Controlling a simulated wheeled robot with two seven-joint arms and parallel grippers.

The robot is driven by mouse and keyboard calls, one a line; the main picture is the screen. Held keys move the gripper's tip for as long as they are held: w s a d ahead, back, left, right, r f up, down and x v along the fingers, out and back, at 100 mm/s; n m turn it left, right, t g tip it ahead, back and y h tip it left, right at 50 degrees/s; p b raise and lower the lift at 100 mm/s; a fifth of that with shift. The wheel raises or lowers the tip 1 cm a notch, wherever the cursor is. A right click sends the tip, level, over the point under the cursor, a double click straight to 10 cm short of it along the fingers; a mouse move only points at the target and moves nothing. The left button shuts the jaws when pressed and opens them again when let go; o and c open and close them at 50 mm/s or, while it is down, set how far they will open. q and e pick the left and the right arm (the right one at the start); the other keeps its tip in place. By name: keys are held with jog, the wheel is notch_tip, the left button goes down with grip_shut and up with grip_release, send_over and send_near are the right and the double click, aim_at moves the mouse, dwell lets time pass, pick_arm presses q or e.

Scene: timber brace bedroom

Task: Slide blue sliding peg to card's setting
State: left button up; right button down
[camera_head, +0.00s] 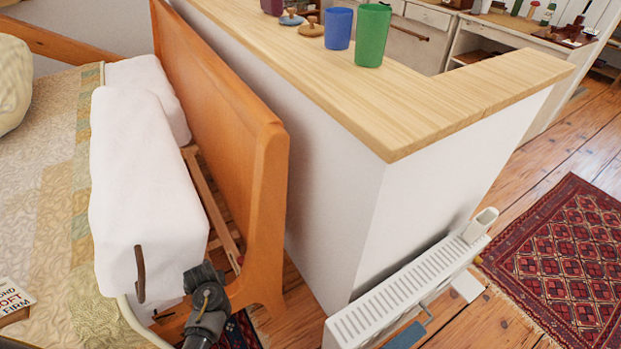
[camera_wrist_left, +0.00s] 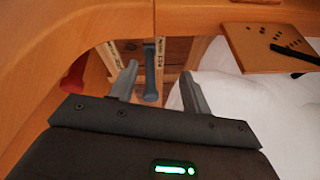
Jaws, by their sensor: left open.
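A slim blue-grey peg (camera_wrist_left: 150,72) stands between two pale wooden slats in the left wrist view. The slats carry small dark lettering; one mark beside the peg looks like "SOFT". My left gripper (camera_wrist_left: 159,72) is open, with one finger to each side of the peg and the peg apart from both. In the head view a white card (camera_head: 14,297) lies on the bed at the left edge. Its lines end in "OND", "OFT" and "FIRM", partly cut off. The peg cannot be made out in the head view. My right gripper is in no view.
A brown board with dark holes (camera_wrist_left: 268,45) is at the right in the wrist view. A counter (camera_head: 420,90) holds cups, and a white radiator (camera_head: 410,290) stands below it.

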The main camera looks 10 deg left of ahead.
pick_arm(q)
jog(key=w+a+r+n+b, duration=0.1)
jog(key=w+a+r+n, duration=0.1)
jog(key=w+r+n, duration=0.25)
jog(key=shift+g, duration=0.3)
jog(key=b+x, duration=0.2)
jog(key=x, duration=0.1)
jog(key=b+x, duration=0.2)
jog(key=x, duration=0.2)
jog(key=b+x, duration=0.2)
jog(key=x, duration=0.1)
jog(key=shift+w+d+f+b, duration=0.2)
jog(key=shift+w+d+b, duration=0.15)
jog(key=shift+w+a+f, duration=0.1)
jog(key=shift+a+f, duration=0.05)
jog(key=shift+f, duration=0.2)
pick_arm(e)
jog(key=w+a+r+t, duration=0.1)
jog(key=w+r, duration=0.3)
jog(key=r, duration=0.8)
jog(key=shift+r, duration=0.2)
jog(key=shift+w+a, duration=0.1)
pick_arm(q)
grip_shut()
